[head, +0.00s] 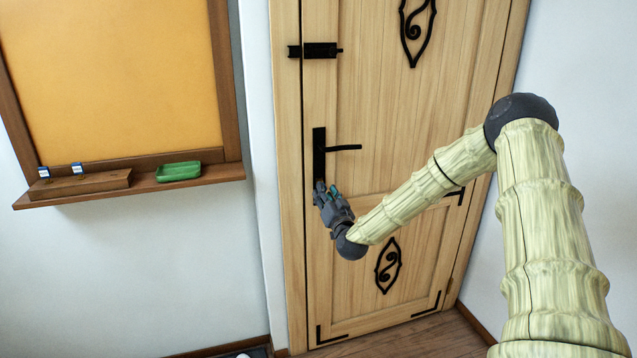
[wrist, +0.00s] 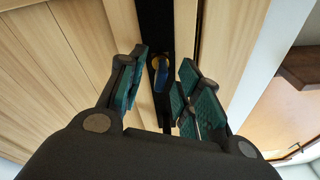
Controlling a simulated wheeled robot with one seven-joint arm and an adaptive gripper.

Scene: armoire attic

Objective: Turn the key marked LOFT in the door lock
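The wooden door (head: 380,110) is shut, with a tall black lock plate (head: 319,145) and a lever handle (head: 345,147) on its left side. My gripper (head: 322,188) is at the lower end of that plate, covering the keyhole area in the head view. In the wrist view, the black plate (wrist: 155,18) runs down between the fingers. A small piece with dark blue and brass-yellow parts (wrist: 160,76), seemingly a key in the lock, sits between the finger pads. My gripper is open around it in the wrist view (wrist: 163,60), with gaps showing on both sides. No LOFT marking is readable.
A black bolt (head: 318,50) is mounted higher on the door. At the left, a wooden ledge (head: 140,188) under an orange board (head: 110,80) holds a green tray (head: 178,171) and a wooden block (head: 80,185). White wall flanks the door.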

